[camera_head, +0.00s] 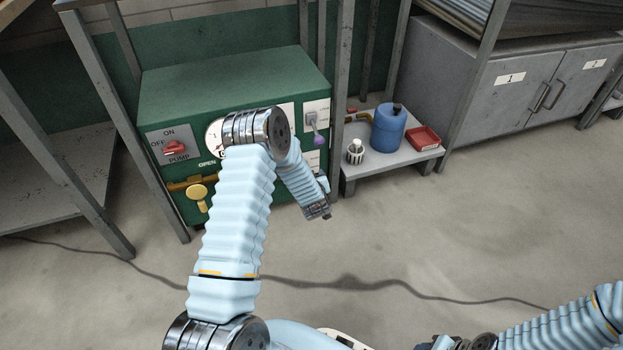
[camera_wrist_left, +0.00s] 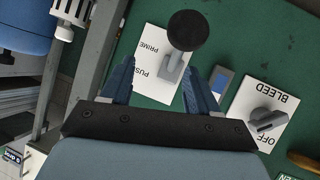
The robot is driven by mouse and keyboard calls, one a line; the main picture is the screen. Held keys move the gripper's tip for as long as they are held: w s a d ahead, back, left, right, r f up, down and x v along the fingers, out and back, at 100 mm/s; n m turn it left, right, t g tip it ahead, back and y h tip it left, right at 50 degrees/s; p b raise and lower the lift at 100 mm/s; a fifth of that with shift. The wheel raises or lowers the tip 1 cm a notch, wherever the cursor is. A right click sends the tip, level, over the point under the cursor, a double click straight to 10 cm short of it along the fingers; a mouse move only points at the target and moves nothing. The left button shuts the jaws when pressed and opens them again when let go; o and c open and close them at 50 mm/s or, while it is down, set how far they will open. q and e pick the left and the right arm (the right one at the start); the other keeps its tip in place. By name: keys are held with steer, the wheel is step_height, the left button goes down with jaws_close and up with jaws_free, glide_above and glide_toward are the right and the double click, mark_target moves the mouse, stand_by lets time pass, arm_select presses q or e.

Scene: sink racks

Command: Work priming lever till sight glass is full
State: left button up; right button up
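The priming lever (camera_wrist_left: 183,42) has a black round knob and a grey bracket on a white plate marked PUSH PRIME. In the head view, my left gripper (camera_head: 319,208) hangs low, in front of the cabinet's right side. A small blue-and-grey window (camera_wrist_left: 220,82), perhaps the sight glass, is beside the plate; its level is unclear. My right gripper (camera_head: 440,343) is partly cut off.
The green cabinet (camera_head: 230,85) carries a red pump switch (camera_head: 174,148) and a yellow valve handle (camera_head: 197,193). A BLEED knob (camera_wrist_left: 265,121) is near the lever. A low shelf (camera_head: 385,168) holds a blue container (camera_head: 388,132) and red tray (camera_head: 424,138). Floor in front is clear, except for a cable.

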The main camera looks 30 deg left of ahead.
arm_select(q)
steer(key=p+v, duration=0.1)
steer(key=v, duration=1.3)
steer(key=shift+p, duration=0.3)
steer(key=shift+f, duration=0.1)
